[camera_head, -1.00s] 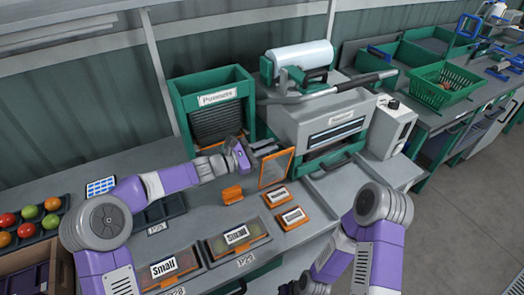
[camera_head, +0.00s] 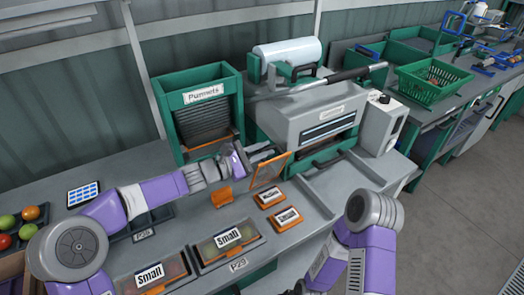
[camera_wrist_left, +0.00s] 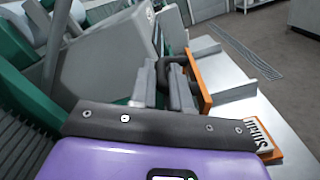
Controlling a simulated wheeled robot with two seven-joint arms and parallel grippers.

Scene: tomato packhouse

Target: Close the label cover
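The label cover, an orange-framed clear panel (camera_head: 268,172), stands tilted up on the bench in front of the sealing machine. In the left wrist view its orange frame (camera_wrist_left: 201,82) is just right of the fingers. My left gripper (camera_head: 264,154) is beside the upper part of the cover, on its left and machine side. In the left wrist view its two grey fingers (camera_wrist_left: 163,88) are slightly apart with nothing seen held between them. I cannot tell whether a finger touches the cover.
A small orange block (camera_head: 221,197) lies to the left. The grey sealing machine (camera_head: 302,115) and green punnet dispenser (camera_head: 208,123) stand behind. Two trays labelled "Small" (camera_head: 232,254) are in front.

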